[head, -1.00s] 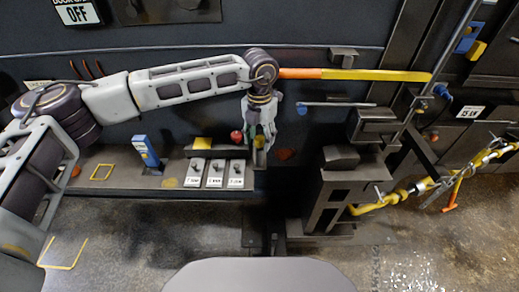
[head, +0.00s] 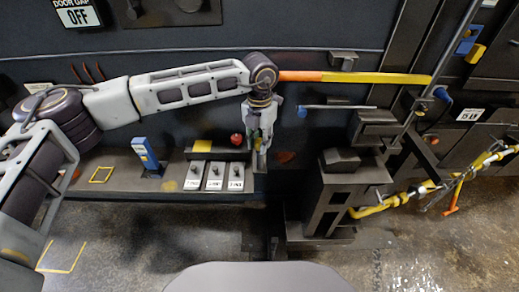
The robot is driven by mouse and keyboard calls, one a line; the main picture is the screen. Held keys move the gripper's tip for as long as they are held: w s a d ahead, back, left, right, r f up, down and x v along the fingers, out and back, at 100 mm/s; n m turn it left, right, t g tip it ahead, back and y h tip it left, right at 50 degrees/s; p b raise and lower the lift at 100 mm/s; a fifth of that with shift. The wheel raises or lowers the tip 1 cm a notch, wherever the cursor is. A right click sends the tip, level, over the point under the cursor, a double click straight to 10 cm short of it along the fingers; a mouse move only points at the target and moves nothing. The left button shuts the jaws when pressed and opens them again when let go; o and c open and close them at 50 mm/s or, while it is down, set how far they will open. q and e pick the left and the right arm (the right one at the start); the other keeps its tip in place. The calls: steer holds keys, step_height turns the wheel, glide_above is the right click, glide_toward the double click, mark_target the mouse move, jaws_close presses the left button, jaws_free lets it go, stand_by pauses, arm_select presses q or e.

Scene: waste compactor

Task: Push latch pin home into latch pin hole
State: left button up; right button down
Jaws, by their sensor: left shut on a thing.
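My left gripper (head: 261,147) hangs from the end of my left arm, fingers down, at the right end of the control shelf. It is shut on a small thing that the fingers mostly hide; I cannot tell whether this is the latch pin. I cannot pick out the latch pin hole for sure. A thin grey rod (head: 337,106) sticks out level to the right of the gripper, apart from it. My right gripper is not in view.
The shelf (head: 120,177) bears a blue upright block (head: 146,153), a red knob (head: 236,139) and several labelled switches (head: 215,176). A dark machine block (head: 343,190) stands to the right. A yellow bar (head: 380,77) runs above. Yellow tubing with a chain (head: 425,189) lies further right.

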arm_select(q)
steer(key=shift+r, duration=0.25)
steer(key=shift+r+p, duration=0.6)
steer(key=shift+r, duration=1.1)
steer(key=shift+r+p, duration=0.75)
steer(key=shift+r, duration=1.5)
steer(key=shift+r+p, duration=0.35)
steer(key=shift+r, duration=0.75)
